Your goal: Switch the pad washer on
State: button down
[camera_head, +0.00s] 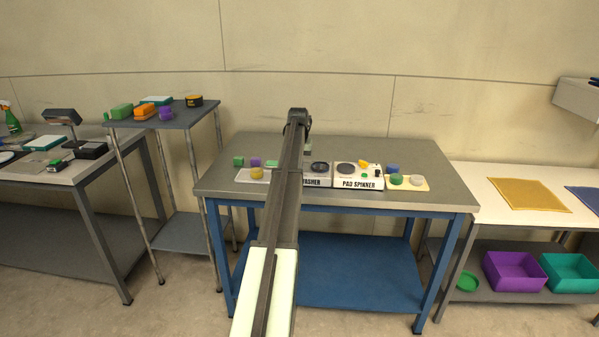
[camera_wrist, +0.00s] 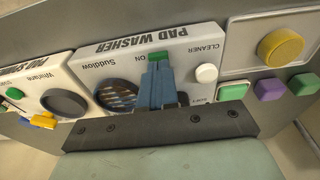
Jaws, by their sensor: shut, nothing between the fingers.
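The pad washer (camera_wrist: 190,45) is a white box lettered PAD WASHER, seen upside down in the wrist view. In the head view, the washer (camera_head: 316,182) is partly hidden by my arm. My gripper (camera_wrist: 157,68) is shut and empty, its blue-grey fingertips right at the green piece. I cannot tell whether they touch it.
The pad spinner (camera_head: 358,182) stands right of the washer on the blue-framed bench (camera_head: 440,192). A pale tray (camera_head: 242,175) with a yellow round pad and several small blocks lie to the left. Another tray (camera_head: 424,187) with pads lies to the right. The bench's rear right is clear.

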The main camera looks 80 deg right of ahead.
jog(key=shift+f, duration=0.45)
dwell(0.3)
jog(key=shift+r, duration=3.55)
